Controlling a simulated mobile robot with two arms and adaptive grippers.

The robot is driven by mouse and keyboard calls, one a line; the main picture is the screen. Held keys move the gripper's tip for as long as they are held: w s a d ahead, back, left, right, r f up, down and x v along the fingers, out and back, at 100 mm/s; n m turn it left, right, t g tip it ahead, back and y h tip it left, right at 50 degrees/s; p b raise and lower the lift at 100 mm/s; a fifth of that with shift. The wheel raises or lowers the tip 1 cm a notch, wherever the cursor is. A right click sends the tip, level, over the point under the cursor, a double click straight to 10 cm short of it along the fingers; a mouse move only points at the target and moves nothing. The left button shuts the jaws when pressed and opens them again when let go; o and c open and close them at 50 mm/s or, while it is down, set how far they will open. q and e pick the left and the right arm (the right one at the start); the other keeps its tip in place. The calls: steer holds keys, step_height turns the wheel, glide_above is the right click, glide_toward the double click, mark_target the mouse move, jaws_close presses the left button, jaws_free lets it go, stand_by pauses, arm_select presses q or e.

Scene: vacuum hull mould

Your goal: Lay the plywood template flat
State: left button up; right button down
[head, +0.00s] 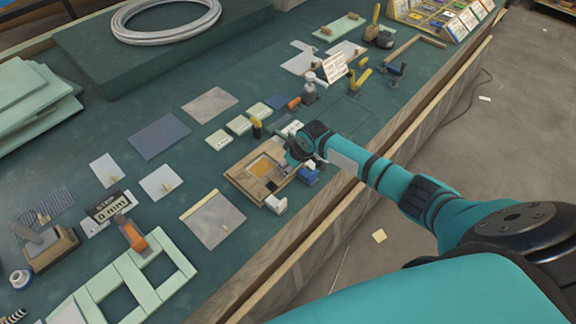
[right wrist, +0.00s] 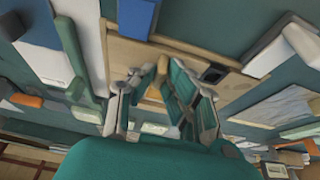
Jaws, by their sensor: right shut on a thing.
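The plywood template (head: 240,178) is a tan wooden board with an orange-yellow square in its middle. It is near the front edge of the green bench, and it looks about level. I cannot tell whether its whole underside touches the bench. My right gripper (head: 298,165) is at its right side. In the right wrist view the tan board (right wrist: 122,52) spans the middle, and the right gripper's fingers (right wrist: 163,80) are shut on a narrow wooden part that appears to belong to it. The grip point is partly hidden. My left gripper is not in view.
A blue block (head: 309,176) and a white block (head: 276,203) stand close to the template. A grey sheet (head: 213,222) lies to its left and small pale green blocks (head: 219,140) behind it. The bench's wooden front edge (head: 290,252) is close.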

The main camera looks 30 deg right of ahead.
steer(key=c, duration=1.3)
jaws_free()
steer(key=shift+o, duration=0.2)
steer(key=v, duration=1.2)
steer(key=shift+w, duration=0.1)
